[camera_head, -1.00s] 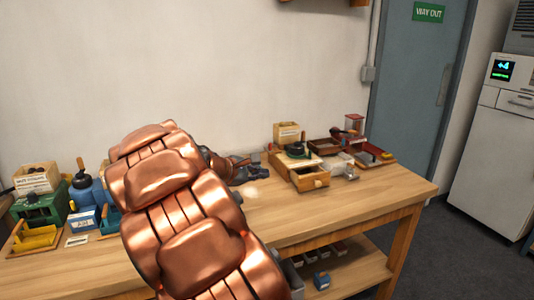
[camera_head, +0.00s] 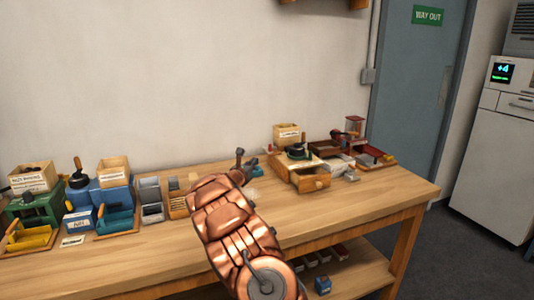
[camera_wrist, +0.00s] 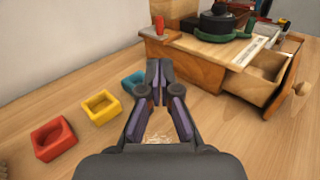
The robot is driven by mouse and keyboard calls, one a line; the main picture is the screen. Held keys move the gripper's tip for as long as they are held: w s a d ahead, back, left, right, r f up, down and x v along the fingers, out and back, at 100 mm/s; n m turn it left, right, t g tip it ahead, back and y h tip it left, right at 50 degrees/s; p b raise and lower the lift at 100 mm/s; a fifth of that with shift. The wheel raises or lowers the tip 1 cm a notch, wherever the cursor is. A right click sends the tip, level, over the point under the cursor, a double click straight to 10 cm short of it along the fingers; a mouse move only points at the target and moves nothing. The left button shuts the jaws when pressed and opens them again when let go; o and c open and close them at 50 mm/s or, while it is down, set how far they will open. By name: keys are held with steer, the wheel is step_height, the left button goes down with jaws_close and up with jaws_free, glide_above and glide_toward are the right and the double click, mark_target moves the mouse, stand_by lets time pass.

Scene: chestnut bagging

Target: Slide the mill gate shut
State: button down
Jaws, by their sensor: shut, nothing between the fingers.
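The wooden mill (camera_head: 310,182) stands at the right part of the bench, with its front drawer pulled out. In the wrist view the mill (camera_wrist: 216,72) is at upper right, with a dark round part and a green part on top. A pale marked strip (camera_wrist: 247,52) lies on its top beside the open drawer (camera_wrist: 262,75). I cannot tell surely which part is the gate or how far it stands open. My gripper (camera_wrist: 159,76) is shut and empty, left of the mill and apart from it. It shows small in the head view (camera_head: 241,160).
Red (camera_wrist: 53,138), yellow (camera_wrist: 101,106) and blue (camera_wrist: 134,82) square cups lie left of my gripper; the blue one is close to the fingers. A red peg (camera_wrist: 159,24) stands on the mill's left end. Trays and bins (camera_head: 115,218) fill the bench's left. The front bench is clear.

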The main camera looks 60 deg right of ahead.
steer(key=w+d+p, duration=0.3)
steer(key=d+p, duration=0.2)
steer(key=d, duration=0.8)
steer(key=shift+d+p, duration=0.3)
steer(key=shift+p, duration=0.05)
stand_by(0.3)
steer(key=shift+f, duration=0.1)
stand_by(0.4)
